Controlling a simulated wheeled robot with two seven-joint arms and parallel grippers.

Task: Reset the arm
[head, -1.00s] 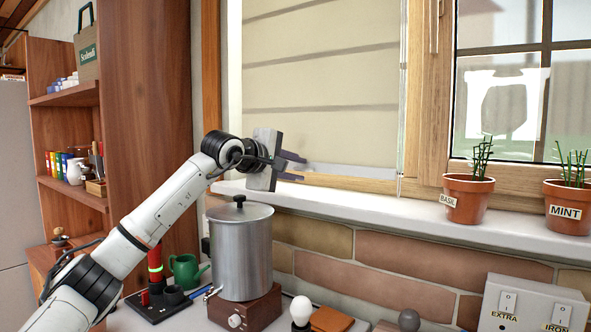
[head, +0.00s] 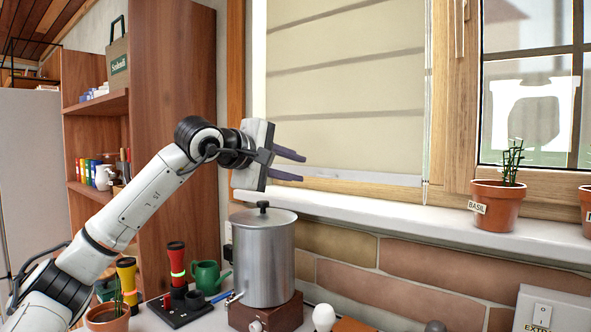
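My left arm comes in from the left in the head view. Its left gripper (head: 290,166) is raised in front of the window blind, above and just right of the metal pot. Its two dark fingers point right and are apart, with nothing between them. My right gripper is not in view.
A lidded metal pot (head: 265,262) stands on a brown burner (head: 264,315) below the gripper. A green watering can (head: 207,277) and a black stand (head: 180,310) are beside it. A basil pot (head: 497,205) stands on the white sill (head: 400,216). A wooden shelf (head: 100,105) is at left.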

